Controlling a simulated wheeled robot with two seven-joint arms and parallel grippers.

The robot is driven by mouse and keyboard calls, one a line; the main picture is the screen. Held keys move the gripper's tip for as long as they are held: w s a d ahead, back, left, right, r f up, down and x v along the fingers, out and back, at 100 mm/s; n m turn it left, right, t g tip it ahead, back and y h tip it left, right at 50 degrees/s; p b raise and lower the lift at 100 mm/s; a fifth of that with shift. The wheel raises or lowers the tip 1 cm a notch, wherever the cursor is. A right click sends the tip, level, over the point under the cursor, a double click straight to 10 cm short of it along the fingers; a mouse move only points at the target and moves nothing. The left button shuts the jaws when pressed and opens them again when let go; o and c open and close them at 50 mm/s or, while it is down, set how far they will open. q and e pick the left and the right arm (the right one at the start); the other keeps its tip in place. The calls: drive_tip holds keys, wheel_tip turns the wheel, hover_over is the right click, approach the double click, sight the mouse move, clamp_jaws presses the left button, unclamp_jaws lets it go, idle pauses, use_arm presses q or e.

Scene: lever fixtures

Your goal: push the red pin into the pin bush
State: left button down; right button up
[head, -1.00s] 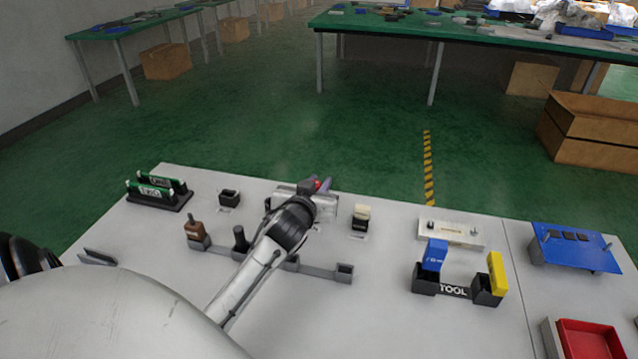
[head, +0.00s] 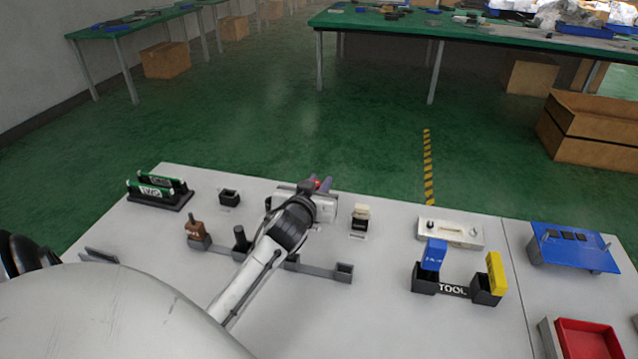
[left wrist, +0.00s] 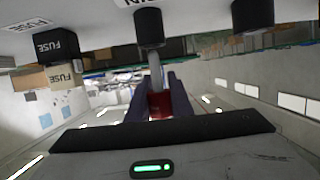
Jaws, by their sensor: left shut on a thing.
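The red pin (left wrist: 159,104) has a red grip and a silver shaft. In the left wrist view my left gripper (left wrist: 151,100) is shut on the red grip. The silver shaft points at a black round bush (left wrist: 148,27), and its tip meets or overlaps the bush's near end; I cannot tell how deep it sits. In the head view my left gripper (head: 319,185) is at the back edge of the white table, with a bit of the red pin (head: 317,183) showing between its fingers. My wrist hides the bush there. My right gripper is not in view.
A second black round part (left wrist: 252,15) stands beside the bush. A black fuse block (left wrist: 57,45) and a cream one (left wrist: 62,76) are at the left of the wrist view. A tool holder (head: 453,291) and a blue board (head: 575,250) stand to the right on the table.

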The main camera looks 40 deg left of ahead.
use_arm(q)
drive_tip(key=shift+f, duration=0.55)
idle(0.4)
drive_tip(key=shift+r, duration=0.1)
drive_tip(key=shift+r+p, duration=0.45)
drive_tip(key=shift+p, duration=0.05)
drive_tip(key=shift+p, duration=0.35)
idle(1.0)
drive_tip(key=shift+w+f+b, duration=0.1)
drive_tip(key=shift+f+b, duration=0.35)
drive_tip(key=shift+f, duration=0.15)
idle(0.6)
drive_tip(key=c, duration=1.5)
unclamp_jaws()
